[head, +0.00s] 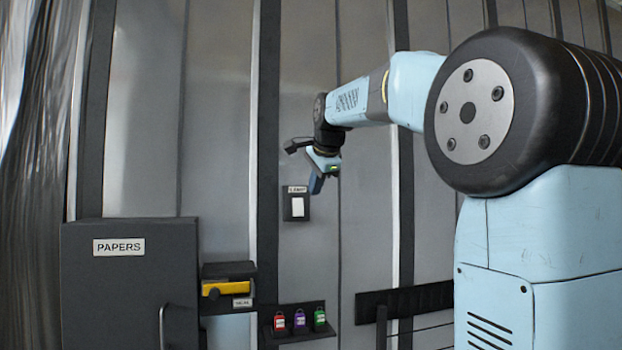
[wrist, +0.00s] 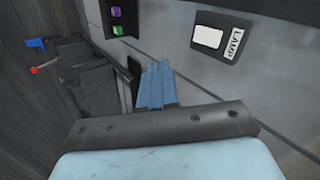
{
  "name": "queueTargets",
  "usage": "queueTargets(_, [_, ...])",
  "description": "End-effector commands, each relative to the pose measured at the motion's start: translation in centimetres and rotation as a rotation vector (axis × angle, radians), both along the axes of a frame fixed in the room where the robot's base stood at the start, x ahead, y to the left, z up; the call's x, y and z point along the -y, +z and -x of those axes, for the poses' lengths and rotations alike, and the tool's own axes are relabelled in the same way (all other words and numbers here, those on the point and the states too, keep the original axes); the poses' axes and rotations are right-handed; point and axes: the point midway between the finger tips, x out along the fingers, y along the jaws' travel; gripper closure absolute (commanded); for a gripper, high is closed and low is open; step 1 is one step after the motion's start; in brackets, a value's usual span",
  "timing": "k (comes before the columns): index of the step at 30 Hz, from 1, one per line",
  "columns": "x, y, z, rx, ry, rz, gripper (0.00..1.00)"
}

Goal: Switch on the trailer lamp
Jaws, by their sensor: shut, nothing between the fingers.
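The trailer lamp switch (head: 297,206) is a dark wall box with a white rocker and a small label above it in the head view. In the wrist view the same switch (wrist: 208,38) shows turned on its side, and its label reads LAMP. I cannot tell which way the rocker is set. My gripper (head: 316,186) is in front of the wall, slightly above and right of the switch in the head view. In the wrist view its blue fingers (wrist: 156,82) are together and empty, and the switch lies beyond them, up and right. No contact with it shows.
Below the switch, a shelf (head: 297,336) holds red, purple and green padlock-like items. A dark PAPERS cabinet (head: 130,280) and a holder with a yellow tool (head: 227,289) stand lower left. A black rail (head: 405,299) is lower right. The wall around the switch is clear.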

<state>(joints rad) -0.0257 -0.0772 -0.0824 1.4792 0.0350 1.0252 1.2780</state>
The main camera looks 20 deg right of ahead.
Motion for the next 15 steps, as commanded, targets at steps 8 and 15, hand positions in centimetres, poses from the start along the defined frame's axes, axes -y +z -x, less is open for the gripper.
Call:
queueTargets(8, [-1.1, -6.9, 11.2, -0.069, 0.335, 0.252, 1.0])
queueTargets(15, [-2.1, -14.6, 20.6, -0.121, 0.639, 0.464, 1.0])
